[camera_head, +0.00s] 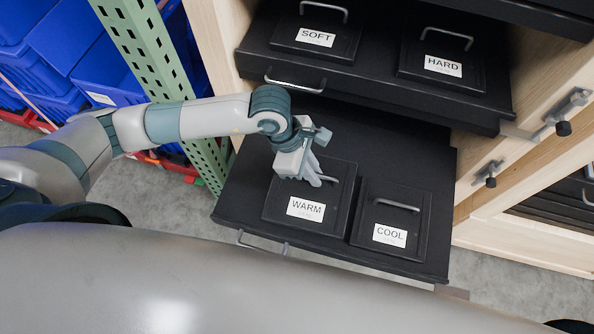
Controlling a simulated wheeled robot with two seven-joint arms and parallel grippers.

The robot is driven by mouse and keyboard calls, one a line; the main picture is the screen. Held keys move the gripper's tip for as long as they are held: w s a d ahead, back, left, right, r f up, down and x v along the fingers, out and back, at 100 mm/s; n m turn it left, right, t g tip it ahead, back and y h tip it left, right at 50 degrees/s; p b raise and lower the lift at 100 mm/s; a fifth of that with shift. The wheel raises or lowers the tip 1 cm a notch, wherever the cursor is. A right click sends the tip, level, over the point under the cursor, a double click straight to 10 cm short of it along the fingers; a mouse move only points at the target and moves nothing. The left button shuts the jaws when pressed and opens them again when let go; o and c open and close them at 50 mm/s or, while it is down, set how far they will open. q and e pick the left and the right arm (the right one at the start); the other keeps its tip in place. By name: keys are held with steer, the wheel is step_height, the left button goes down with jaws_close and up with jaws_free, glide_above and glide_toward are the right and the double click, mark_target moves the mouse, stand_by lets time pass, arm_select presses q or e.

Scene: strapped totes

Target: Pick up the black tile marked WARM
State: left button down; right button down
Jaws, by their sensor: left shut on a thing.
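The black tile marked WARM (285,214) lies on the pulled-out lower black shelf (235,195), with its white label facing up. My left gripper (314,181) is over the tile's upper part, at its handle, and is shut on the handle. The fingers hide part of the handle. The tile looks level, and I cannot tell if it is raised off the shelf. My right gripper is not in view.
A black tile marked COOL (413,219) sits close to the right of WARM. Tiles marked SOFT (287,36) and HARD (472,79) lie on the shelf above. A green perforated post (150,65) and blue totes (60,60) stand at the left.

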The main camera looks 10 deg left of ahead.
mark_target(327, 189)
arm_select(q)
steer(key=d+r, duration=0.1)
steer(key=s+d, duration=0.1)
steer(key=d+r+b, duration=0.1)
steer(key=d, duration=0.1)
steer(key=shift+s+r, duration=0.15)
steer(key=shift+r, duration=0.15)
steer(key=shift+a, duration=0.1)
